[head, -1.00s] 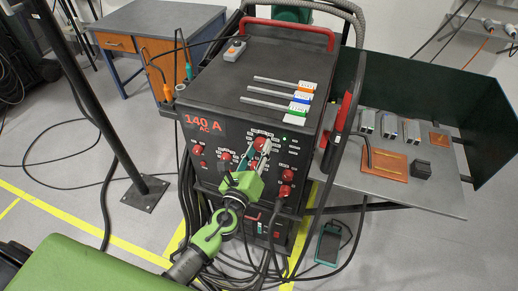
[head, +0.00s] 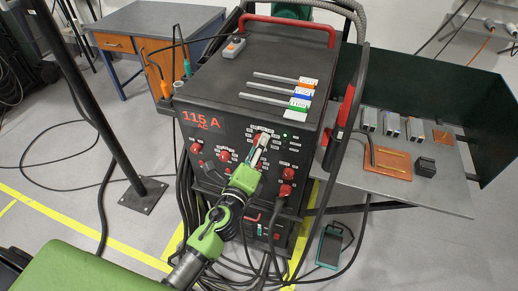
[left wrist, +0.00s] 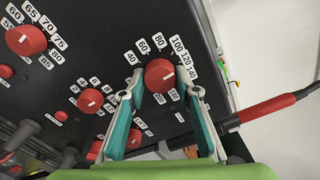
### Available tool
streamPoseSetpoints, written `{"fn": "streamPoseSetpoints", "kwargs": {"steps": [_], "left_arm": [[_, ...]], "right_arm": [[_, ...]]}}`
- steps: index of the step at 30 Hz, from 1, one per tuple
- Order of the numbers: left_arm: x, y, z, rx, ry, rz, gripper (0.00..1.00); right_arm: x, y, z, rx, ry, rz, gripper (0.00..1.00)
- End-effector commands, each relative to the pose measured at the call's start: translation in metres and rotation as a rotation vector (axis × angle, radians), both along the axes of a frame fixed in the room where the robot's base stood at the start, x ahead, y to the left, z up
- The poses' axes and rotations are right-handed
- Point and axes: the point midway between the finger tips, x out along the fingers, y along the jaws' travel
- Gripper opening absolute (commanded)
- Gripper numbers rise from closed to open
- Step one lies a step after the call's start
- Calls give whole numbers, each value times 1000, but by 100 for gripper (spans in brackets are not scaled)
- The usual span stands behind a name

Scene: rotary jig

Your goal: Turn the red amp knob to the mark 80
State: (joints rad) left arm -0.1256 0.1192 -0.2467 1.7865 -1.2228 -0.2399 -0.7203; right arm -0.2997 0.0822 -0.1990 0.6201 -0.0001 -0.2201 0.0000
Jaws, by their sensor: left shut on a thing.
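The red amp knob (left wrist: 160,76) sits on the dark front panel of the welder (head: 255,85), ringed by white labels including 60, 80, 100, 120 and 140. A short white line on it slants toward the labels on its right. In the head view the knob (head: 262,137) shows partly behind my fingers. My left gripper (left wrist: 162,84) is shut on the knob, one fingertip on each side of it. It also shows in the head view (head: 258,150). The red display (head: 201,119) reads 115 A, with AC below. My right gripper is not in view.
Other red knobs (left wrist: 26,40) and (left wrist: 90,100) sit left of and below the amp knob. A red-handled torch (head: 347,105) hangs at the welder's right side. A metal side table (head: 440,195) stands to the right. Cables hang below the panel.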

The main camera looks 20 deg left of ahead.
Motion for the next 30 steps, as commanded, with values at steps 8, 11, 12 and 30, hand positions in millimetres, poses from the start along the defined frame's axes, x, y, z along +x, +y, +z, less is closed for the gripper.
{"fn": "streamPoseSetpoints", "kwargs": {"steps": [8,11,12,30], "left_arm": [[0,0,0,-266,8,2,8],[0,0,0,-361,12,1,8],[0,0,0,-397,13,1,8],[0,0,2,-867,29,1,8]], "right_arm": [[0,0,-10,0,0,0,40],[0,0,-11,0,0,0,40],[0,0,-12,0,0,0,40],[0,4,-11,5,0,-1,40]]}}
